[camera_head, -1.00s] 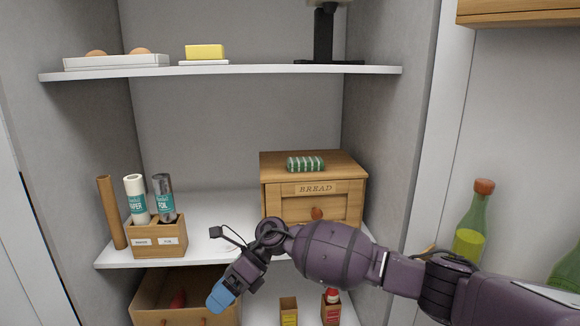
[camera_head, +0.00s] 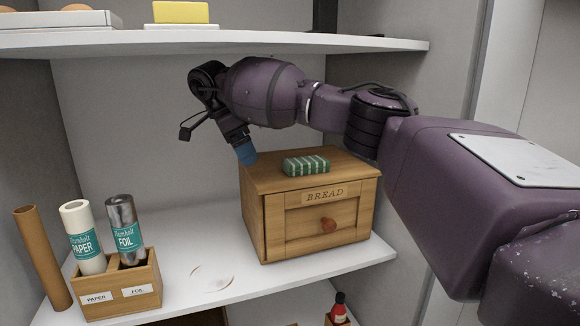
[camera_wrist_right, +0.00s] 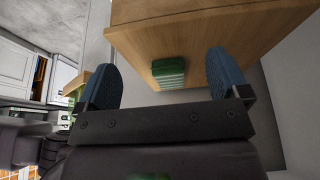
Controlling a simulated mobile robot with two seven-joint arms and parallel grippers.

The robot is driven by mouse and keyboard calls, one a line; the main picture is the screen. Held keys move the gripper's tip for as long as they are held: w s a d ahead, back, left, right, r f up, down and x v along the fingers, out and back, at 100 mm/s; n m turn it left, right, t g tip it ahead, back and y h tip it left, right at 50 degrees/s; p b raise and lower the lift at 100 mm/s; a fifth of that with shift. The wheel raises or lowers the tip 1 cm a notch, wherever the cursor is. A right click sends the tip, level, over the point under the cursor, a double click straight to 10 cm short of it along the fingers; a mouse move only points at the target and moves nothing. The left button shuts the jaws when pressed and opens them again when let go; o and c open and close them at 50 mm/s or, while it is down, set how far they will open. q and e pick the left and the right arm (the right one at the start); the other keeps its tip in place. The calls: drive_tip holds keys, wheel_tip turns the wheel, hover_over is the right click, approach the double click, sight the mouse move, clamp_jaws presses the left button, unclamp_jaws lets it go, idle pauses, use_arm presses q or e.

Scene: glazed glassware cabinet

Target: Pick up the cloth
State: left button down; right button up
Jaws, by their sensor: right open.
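The cloth (camera_head: 306,165) is green with white stripes, folded into a small block. It lies on top of the wooden bread box (camera_head: 280,215). My right gripper (camera_head: 246,154) is just left of the cloth, near the box's left top edge, and apart from the cloth. In the right wrist view the cloth (camera_wrist_right: 168,72) shows between the two blue fingertips, beyond them, on the wooden top. The right gripper (camera_wrist_right: 160,80) is open and empty. My left gripper is not in view.
The upper shelf (camera_head: 300,43) runs just above my right arm. A wooden holder (camera_head: 118,285) with paper and foil rolls stands at the left, beside a brown tube (camera_head: 42,258).

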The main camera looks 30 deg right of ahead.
approach(301, 160)
drive_tip(key=x, duration=0.4)
drive_tip(key=shift+s+f, duration=0.1)
drive_tip(key=shift+f, duration=0.25)
drive_tip(key=shift+x, duration=2.6)
drive_tip(key=shift+d+r, duration=0.1)
drive_tip(key=shift+r, duration=0.05)
drive_tip(key=c, duration=1)
